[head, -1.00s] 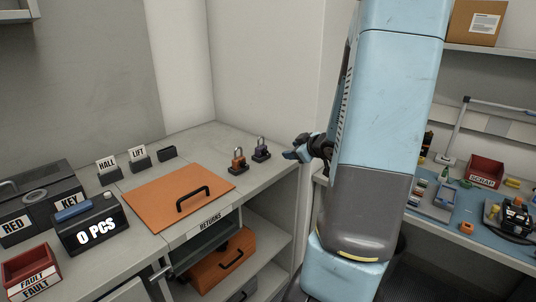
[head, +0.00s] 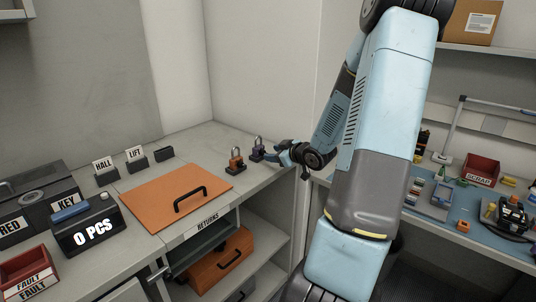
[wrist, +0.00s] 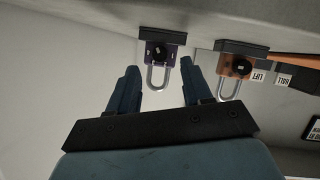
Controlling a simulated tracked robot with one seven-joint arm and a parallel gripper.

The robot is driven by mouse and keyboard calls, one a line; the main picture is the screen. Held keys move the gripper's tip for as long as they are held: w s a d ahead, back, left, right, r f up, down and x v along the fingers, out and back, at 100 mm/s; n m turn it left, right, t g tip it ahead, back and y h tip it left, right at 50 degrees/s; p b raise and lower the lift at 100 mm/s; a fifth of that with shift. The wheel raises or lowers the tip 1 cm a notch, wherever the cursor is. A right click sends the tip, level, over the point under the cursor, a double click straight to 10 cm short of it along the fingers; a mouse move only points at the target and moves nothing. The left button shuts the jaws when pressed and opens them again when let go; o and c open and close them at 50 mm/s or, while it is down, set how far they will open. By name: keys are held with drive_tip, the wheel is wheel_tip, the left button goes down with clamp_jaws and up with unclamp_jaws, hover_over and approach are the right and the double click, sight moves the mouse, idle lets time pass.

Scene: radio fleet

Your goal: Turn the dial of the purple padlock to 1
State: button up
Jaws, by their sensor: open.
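The purple padlock (head: 257,151) stands upright on a dark base at the back of the counter, right of the orange padlock (head: 236,160). In the wrist view, which is upside down, the purple padlock (wrist: 149,54) faces me with a round black dial (wrist: 160,53) on its front. The dial's small mark is too small to read. My gripper (head: 270,155) is open and close to the purple padlock in the head view. In the wrist view, my gripper (wrist: 158,67) points at it, with one finger on each side of the picture of its shackle. I cannot tell whether they touch.
The orange padlock stands close beside the purple one and also shows in the wrist view (wrist: 229,65). An orange panel with a black handle (head: 150,200) lies on the counter. Small HALL (head: 104,172) and LIFT (head: 137,160) holders stand left of the padlocks.

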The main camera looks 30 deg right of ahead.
sight(264, 152)
drive_tip(key=shift+x, duration=2.1)
clamp_jaws()
